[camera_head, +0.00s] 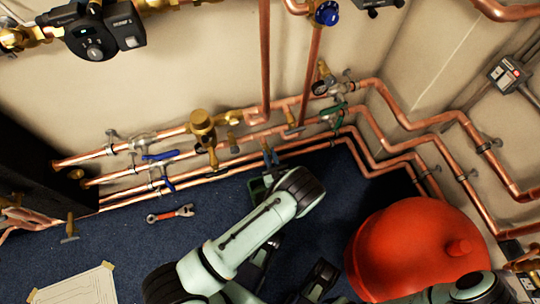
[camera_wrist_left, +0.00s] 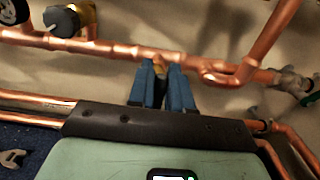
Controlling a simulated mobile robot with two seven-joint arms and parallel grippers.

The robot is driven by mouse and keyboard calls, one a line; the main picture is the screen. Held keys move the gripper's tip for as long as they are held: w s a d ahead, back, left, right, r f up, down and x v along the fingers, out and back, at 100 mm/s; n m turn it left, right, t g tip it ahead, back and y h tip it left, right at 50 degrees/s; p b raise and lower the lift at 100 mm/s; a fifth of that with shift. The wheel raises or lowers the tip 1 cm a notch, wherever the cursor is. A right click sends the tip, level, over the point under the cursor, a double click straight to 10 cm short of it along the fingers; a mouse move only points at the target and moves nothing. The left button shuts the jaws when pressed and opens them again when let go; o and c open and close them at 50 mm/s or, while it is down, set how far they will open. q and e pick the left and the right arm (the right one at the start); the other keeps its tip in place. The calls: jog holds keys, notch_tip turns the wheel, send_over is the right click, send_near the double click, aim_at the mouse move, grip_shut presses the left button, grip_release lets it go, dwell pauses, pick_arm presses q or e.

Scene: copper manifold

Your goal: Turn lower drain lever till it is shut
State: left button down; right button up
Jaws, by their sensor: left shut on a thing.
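My left gripper (camera_head: 269,157) reaches the copper pipes low on the wall in the head view. In the left wrist view its two blue fingers (camera_wrist_left: 161,84) are close together at a horizontal copper pipe. They are shut on a small brass-coloured part, apparently the lower drain lever (camera_wrist_left: 158,64). Only its tip shows; the fingers hide the rest, so its angle cannot be told. The pipe (camera_wrist_left: 110,49) runs directly behind the fingertips.
Blue-handled valves (camera_head: 161,155) and a brass valve (camera_head: 203,125) sit on the pipes to the left. A red-handled wrench (camera_head: 170,214) lies on the blue floor. A large red rounded vessel (camera_head: 405,245) stands at the right. Bare floor shows between wrench and paper sheet (camera_head: 80,287).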

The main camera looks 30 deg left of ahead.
pick_arm(q)
jog(key=shift+w+d+f+m, duration=0.25)
jog(key=shift+w+f+m, duration=0.15)
jog(key=shift+m, duration=2.65)
jog(key=shift+w+d+f+m, duration=0.3)
jog(key=shift+f+m, duration=0.25)
jog(key=shift+m, duration=2.45)
jog(key=shift+w+d+f+m, duration=0.3)
jog(key=shift+f+m, duration=0.15)
jog(key=shift+m, duration=2.6)
jog(key=c, duration=1.1)
grip_release()
pick_arm(e)
jog(key=shift+w, duration=0.1)
